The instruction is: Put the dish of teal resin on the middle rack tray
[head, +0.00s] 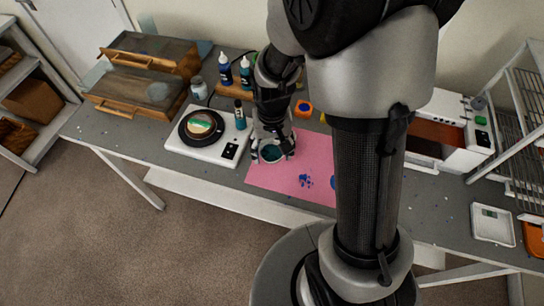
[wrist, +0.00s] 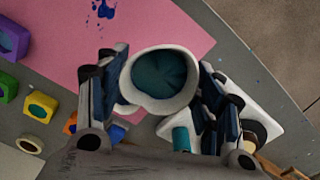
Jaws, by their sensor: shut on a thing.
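The dish of teal resin (wrist: 160,72) is a white round dish with dark teal inside, in the middle of the wrist view. In the head view the dish (head: 271,153) shows below my arm, over the left edge of the pink mat. My gripper (head: 273,148) is shut on it, and in the wrist view the fingers of my gripper (wrist: 160,85) sit on both sides of its wall. I cannot tell whether the dish touches the mat. A wire rack (head: 522,105) stands at the right of the head view; which of its trays is the middle one is unclear.
The pink mat (head: 300,170) has blue splatters. A white hot plate (head: 205,140) with a round black top stands left of the dish. Several bottles stand behind. A white machine (head: 455,128) and a small white scale (head: 492,224) are near the rack.

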